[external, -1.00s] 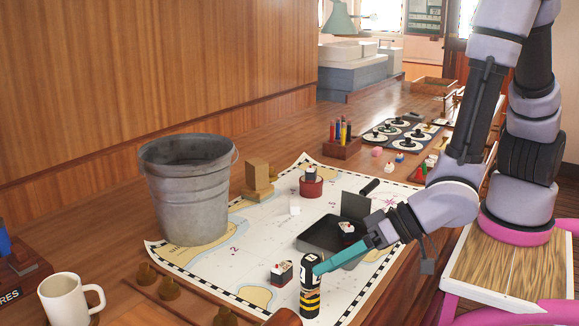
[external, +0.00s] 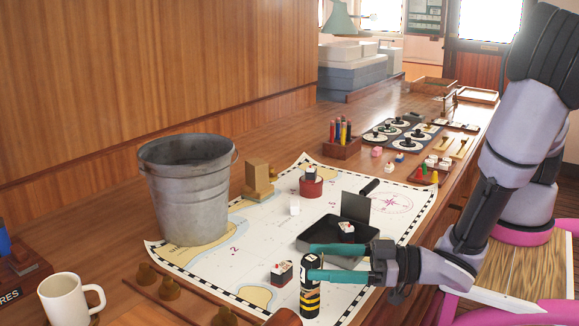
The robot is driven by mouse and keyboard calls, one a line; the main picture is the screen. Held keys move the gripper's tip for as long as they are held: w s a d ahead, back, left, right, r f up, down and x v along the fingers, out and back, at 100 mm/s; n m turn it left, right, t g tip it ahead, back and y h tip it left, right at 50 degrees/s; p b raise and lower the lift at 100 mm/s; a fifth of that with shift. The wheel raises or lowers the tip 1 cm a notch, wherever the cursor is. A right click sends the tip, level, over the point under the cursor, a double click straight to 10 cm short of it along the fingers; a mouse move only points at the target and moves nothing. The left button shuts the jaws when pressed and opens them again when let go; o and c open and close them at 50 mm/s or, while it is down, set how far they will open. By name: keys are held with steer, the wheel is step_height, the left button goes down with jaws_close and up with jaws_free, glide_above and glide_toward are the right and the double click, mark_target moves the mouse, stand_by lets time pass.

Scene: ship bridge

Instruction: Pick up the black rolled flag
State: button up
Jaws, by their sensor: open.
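An upright black roll with yellow bands and white marks near its top (external: 310,301) stands at the chart's front edge; it looks like the black rolled flag, though I cannot be sure. My gripper (external: 309,262) is open, its two teal fingers pointing left and spread apart. The roll's upper part shows between the fingertips, with the nearer finger crossing in front of it. I cannot tell whether either finger touches it. A plain short black cylinder (external: 369,187) lies at the chart's far right side.
An open black box (external: 338,229) stands just behind my gripper, and a small dark block (external: 281,272) is left of the roll. A grey bucket (external: 190,195) and a white mug (external: 66,300) stand to the left. A rack of coloured rolls (external: 341,147) is farther back.

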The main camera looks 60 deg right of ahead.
steer(key=x, duration=0.5)
steer(key=shift+w+a, duration=0.15)
steer(key=shift+a, duration=0.25)
jaws_close()
